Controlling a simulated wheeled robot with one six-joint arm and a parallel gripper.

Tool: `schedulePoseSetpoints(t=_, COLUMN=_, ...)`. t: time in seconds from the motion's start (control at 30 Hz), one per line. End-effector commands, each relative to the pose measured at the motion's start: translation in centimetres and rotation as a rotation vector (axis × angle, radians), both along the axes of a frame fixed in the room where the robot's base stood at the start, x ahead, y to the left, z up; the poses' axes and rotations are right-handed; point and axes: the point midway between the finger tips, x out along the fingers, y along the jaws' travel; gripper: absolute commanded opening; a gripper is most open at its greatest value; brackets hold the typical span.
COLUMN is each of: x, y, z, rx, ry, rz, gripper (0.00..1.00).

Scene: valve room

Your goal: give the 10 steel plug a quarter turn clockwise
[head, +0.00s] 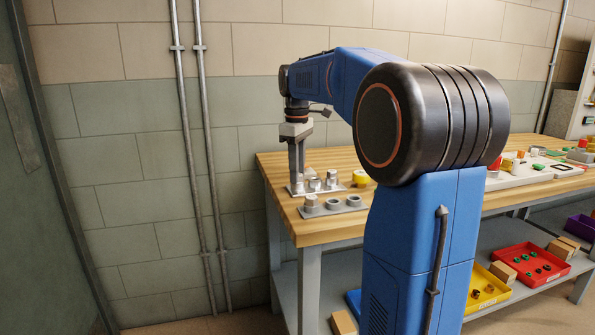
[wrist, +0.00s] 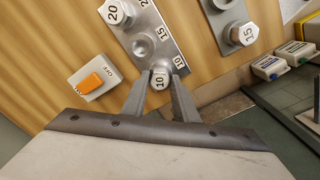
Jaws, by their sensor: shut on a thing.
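The 10 steel plug (wrist: 159,80) is at the end of a grey steel plate (wrist: 158,28), by the plate's printed 10. My gripper (wrist: 160,84) is shut on it, one finger on each side. The number on its top reads upright in the wrist view. It seems to sit at its hole, but I cannot tell how deep. In the head view my gripper (head: 297,184) points straight down at the left end of the back plate (head: 325,189); the plug itself is hidden there.
On the same plate are a 20 plug (wrist: 118,12) and an empty 15 hole (wrist: 143,46). A second plate (head: 333,210) holds a 15 plug (wrist: 244,34). A yellow object (head: 361,178) stands right of the plates.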

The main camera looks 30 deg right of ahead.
Motion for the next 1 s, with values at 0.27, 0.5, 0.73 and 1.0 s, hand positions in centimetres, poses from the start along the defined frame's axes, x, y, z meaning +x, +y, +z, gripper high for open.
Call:
schedulePoseSetpoints(t=0.27, x=0.04, y=0.02, z=-0.25, rx=0.002, ry=0.004, rz=0.002, gripper=0.00)
schedulePoseSetpoints(t=0.5, x=0.04, y=0.02, z=-0.24, rx=0.001, ry=0.003, rz=0.002, gripper=0.00)
schedulePoseSetpoints(t=0.73, x=0.08, y=0.01, z=-0.28, rx=0.001, ry=0.004, rz=-0.140, gripper=0.00)
schedulePoseSetpoints(t=1.0, x=0.09, y=-0.01, z=-0.30, rx=0.001, ry=0.004, rz=-0.260, gripper=0.00)
